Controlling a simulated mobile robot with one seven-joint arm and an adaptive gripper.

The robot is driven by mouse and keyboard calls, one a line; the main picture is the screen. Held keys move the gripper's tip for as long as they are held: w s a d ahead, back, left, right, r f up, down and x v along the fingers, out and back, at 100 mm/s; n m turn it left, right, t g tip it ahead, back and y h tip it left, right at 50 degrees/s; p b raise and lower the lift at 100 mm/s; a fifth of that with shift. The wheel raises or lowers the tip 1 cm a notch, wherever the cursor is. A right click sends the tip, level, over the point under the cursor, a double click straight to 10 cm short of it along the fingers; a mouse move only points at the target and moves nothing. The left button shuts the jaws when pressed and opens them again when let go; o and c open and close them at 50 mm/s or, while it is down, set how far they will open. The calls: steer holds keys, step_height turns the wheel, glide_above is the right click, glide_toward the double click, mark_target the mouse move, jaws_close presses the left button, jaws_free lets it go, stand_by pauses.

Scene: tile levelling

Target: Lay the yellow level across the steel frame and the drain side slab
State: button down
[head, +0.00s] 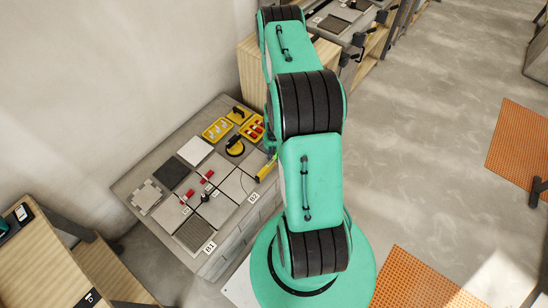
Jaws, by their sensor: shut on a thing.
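The yellow level (265,173) shows as a short yellow bar at the right side of the tiled bench, beside my arm. Its far end goes behind my arm, and I cannot tell whether it touches the slabs. My gripper (272,153) is mostly hidden by my arm; only a small part shows at the level's upper end, shut on it.
Red pieces (207,177) and a small dark knob (205,196) stand on the slab joints. White (195,151), dark (172,172) and mosaic (147,197) tiles lie at left. Yellow trays (217,129) and a black-and-yellow round tool (235,146) occupy the back.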

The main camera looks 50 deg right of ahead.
steer(key=c, duration=1.3)
jaws_free()
steer(key=shift+c, duration=0.2)
steer(key=shift+r, duration=0.15)
step_height(320, 180, up, 12)
steer(key=shift+f, duration=0.2)
